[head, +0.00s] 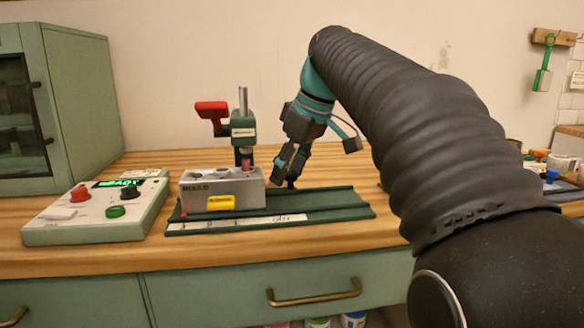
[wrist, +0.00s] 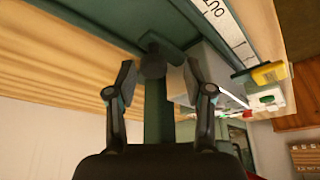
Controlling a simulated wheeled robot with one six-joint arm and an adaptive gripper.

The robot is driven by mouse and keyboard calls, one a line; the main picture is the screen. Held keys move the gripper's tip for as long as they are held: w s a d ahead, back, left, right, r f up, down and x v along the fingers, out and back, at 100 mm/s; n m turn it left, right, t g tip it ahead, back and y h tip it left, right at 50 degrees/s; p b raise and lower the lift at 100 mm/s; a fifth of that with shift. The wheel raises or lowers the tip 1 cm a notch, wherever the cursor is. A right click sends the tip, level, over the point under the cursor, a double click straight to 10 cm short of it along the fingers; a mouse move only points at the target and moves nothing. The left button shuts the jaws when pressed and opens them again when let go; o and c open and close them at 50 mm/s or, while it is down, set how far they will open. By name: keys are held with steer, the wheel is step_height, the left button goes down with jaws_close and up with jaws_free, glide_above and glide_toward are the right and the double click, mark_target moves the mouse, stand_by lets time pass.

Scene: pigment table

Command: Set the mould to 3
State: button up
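The mould (head: 195,197) is a grey block lettered MOULD, with a yellow tab (head: 221,203) on its front. It sits at the left part of a green rail (head: 340,203). A red pointer (head: 183,214) stands near the strip's left end. My gripper (head: 287,174) points down just right of the mould. In the wrist view its fingers (wrist: 158,73) are apart, with a dark round knob (wrist: 152,64) between or just beyond their tips.
A green press with a red handle (head: 211,110) rises behind the mould. A control box (head: 95,210) with red, black and green knobs stands at left, before a green cabinet (head: 80,95). The rail's right part is clear. Small items lie at far right.

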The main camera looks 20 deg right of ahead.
steer(key=shift+d+r, duration=0.1)
steer(key=shift+d, duration=0.15)
steer(key=shift+r, duration=0.2)
steer(key=v, duration=1.1)
steer(key=shift+s+r, duration=0.15)
